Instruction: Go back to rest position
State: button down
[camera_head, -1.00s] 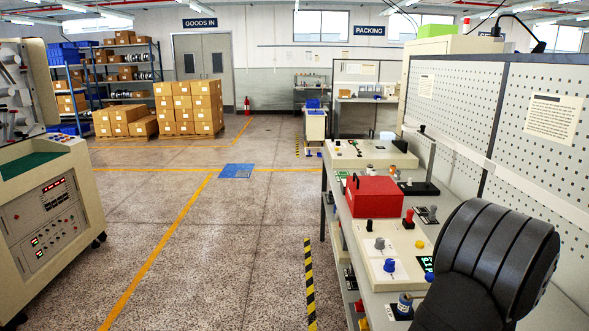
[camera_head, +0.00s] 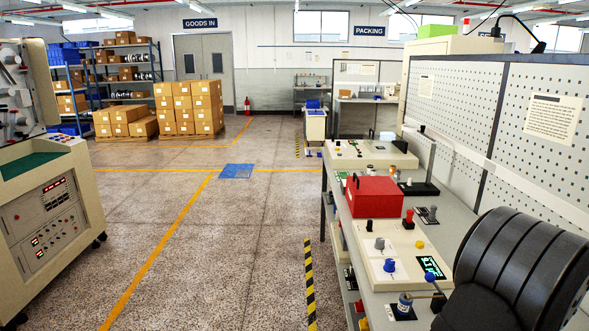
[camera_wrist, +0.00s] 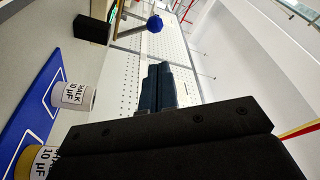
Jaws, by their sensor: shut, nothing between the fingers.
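My gripper shows in the wrist view as dark fingers (camera_wrist: 158,88), shut together with nothing between them. They point toward the white perforated panel. In the head view my dark ribbed arm (camera_head: 520,270) fills the lower right corner, over the bench, and the fingers cannot be made out there.
The pegboard (camera_head: 540,140) borders the bench on the right. A blue knob (camera_wrist: 155,24) shows in the wrist view.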

jog(key=w+d+m+g, duration=0.3)
jog(key=w+d+m, duration=0.6)
jog(key=m, duration=0.5)
jog(key=shift+w+d+f+y, duration=0.3)
jog(key=shift+w+d, duration=0.1)
jog(key=shift+d, duration=0.95)
